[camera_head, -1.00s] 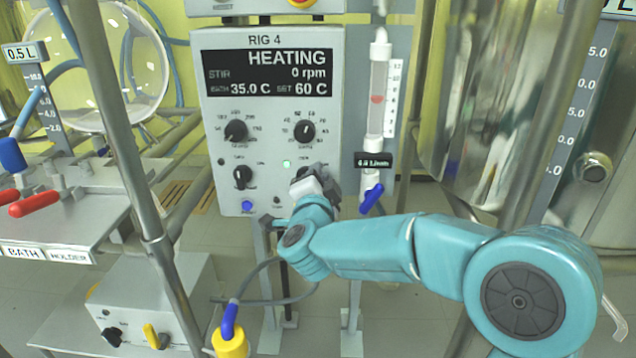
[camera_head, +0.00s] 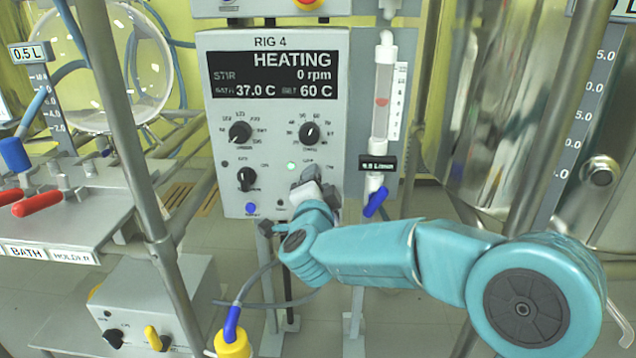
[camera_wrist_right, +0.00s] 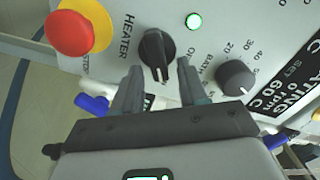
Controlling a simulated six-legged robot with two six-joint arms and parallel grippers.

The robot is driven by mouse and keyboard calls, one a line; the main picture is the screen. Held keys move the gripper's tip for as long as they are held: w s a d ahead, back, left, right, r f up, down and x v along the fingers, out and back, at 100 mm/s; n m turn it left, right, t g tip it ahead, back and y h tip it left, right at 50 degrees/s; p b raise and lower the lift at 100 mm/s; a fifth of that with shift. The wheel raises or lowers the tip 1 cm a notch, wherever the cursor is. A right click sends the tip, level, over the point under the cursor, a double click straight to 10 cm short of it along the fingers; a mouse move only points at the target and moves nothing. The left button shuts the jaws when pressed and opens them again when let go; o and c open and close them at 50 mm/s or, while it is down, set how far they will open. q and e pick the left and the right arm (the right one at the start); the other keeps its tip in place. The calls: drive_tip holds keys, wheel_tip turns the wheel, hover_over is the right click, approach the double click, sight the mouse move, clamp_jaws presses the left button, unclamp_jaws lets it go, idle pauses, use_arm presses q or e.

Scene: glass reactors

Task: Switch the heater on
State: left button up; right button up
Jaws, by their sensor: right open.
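The heater knob (camera_wrist_right: 156,50) is black with a pointed grip, beside the printed word HEATER in the right wrist view. My right gripper (camera_wrist_right: 158,70) is open, its two fingers on either side of the knob's lower end; I cannot tell whether they touch it. A green lamp (camera_wrist_right: 194,21) is lit near the knob; it also shows in the head view (camera_head: 291,166). In the head view my right gripper (camera_head: 309,182) hides the heater knob at the panel's lower right. The display (camera_head: 273,74) reads HEATING, 0 rpm, bath 37.0 C, set 60 C. My left gripper is out of view.
The RIG 4 panel (camera_head: 215,180) has other black knobs: a bath knob (camera_wrist_right: 237,78) and a lower-left one (camera_head: 246,179). A red stop button (camera_wrist_right: 70,32) on yellow sits near the heater knob. A flow tube (camera_head: 383,95) with a blue valve (camera_head: 376,201) stands right of the panel.

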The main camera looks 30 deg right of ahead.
drive_tip(key=shift+s+d+r, duration=0.1)
drive_tip(key=shift+d+r, duration=0.05)
drive_tip(key=shift+d, duration=0.05)
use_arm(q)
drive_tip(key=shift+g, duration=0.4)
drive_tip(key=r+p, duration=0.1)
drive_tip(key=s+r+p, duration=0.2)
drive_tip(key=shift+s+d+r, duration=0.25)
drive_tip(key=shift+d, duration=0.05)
use_arm(e)
drive_tip(key=v, duration=1.6)
drive_tip(key=shift+a, duration=0.3)
drive_tip(key=shift+d, duration=0.15)
